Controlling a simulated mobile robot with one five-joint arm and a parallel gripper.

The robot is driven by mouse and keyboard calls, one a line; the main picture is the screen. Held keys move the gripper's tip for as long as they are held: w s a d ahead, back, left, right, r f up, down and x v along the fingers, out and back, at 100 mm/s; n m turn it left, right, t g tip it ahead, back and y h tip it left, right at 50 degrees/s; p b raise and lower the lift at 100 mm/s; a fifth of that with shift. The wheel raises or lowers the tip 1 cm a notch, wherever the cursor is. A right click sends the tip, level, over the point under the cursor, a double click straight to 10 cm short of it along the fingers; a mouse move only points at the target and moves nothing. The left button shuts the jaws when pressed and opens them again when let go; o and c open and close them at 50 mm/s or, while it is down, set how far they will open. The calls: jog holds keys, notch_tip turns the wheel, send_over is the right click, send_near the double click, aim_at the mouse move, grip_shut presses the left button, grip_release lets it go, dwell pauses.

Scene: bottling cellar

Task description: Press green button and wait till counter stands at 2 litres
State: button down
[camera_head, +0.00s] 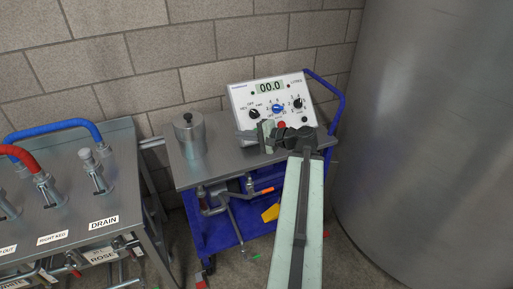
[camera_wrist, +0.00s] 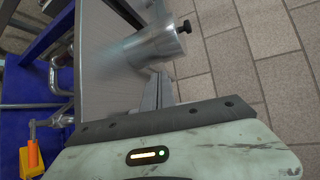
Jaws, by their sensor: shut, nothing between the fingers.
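The white counter box (camera_head: 270,99) stands at the back of the steel-topped cart, and its display (camera_head: 269,87) reads 00.0. Its panel carries a blue knob (camera_head: 277,109), black knobs and a red button (camera_head: 281,125). I cannot make out a green button; my gripper and wrist cover part of the panel's lower edge. My gripper (camera_head: 243,135) is just in front of the box's lower left, pointing left. In the wrist view my gripper (camera_wrist: 157,88) is shut and empty, with its tips toward the steel canister.
The lidded steel canister (camera_head: 190,135) stands on the cart top (camera_head: 204,172), left of my gripper. A blue rail (camera_head: 336,98) bounds the cart's right side. A large steel tank (camera_head: 430,130) is at right. A steel bench (camera_head: 70,190) with hoses and valves is at left.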

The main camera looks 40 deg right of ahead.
jog(key=s+d+r+m+t+h+b, duration=0.1)
jog(key=s+d+m+t+h, duration=0.1)
jog(key=s+d, duration=0.3)
jog(key=d+m+t, duration=0.1)
jog(key=d, duration=0.2)
jog(key=shift+s+d+r+h+b, duration=0.15)
jog(key=shift+s+r+h+b, duration=0.15)
jog(key=shift+s+r+b, duration=0.05)
jog(key=w+d+f+b, duration=0.2)
jog(key=w+f+b, duration=0.4)
jog(key=shift+d, duration=0.2)
jog(key=shift+w, duration=0.1)
dwell(1.5)
jog(key=shift+w+d+f, duration=0.1)
jog(key=shift+w+f, duration=0.15)
jog(key=shift+f, duration=0.05)
